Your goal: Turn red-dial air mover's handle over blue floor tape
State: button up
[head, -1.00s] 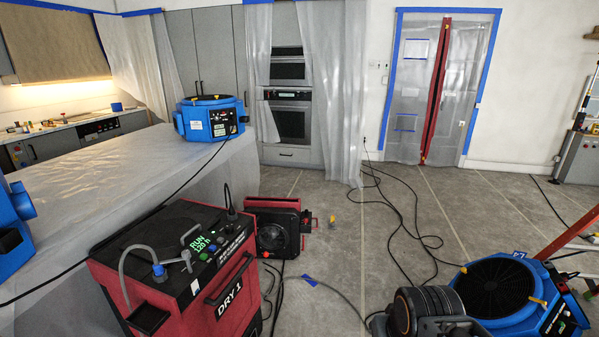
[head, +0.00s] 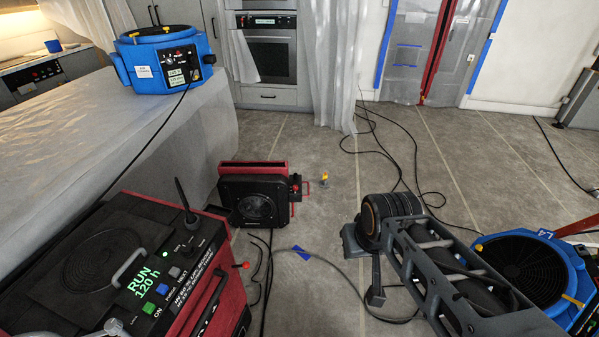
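A red and black air mover (head: 256,203) with a round grille stands on the floor at the centre-left. A small red knob or dial (head: 295,188) and a red handle loop (head: 306,187) show on its right side. A short strip of blue floor tape (head: 301,252) lies in front of it, to the right, apart from it. My arm reaches in from the lower right, with a dark round joint and grey parts right of the tape. My gripper (head: 362,268) seems to be the grey end pieces there, apart from the air mover. Its opening is unclear.
A red DRY 1 unit (head: 130,262) showing RUN 120 h fills the lower left. A blue air mover (head: 165,60) sits on the covered counter (head: 70,125); another (head: 520,268) stands at right. Cables (head: 400,165) cross the floor. A small yellow object (head: 324,178) stands nearby.

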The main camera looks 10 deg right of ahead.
aim_at(260, 193)
jog(key=u, duration=0.2)
jog(key=i, duration=2.7)
jog(key=z, duration=0.3)
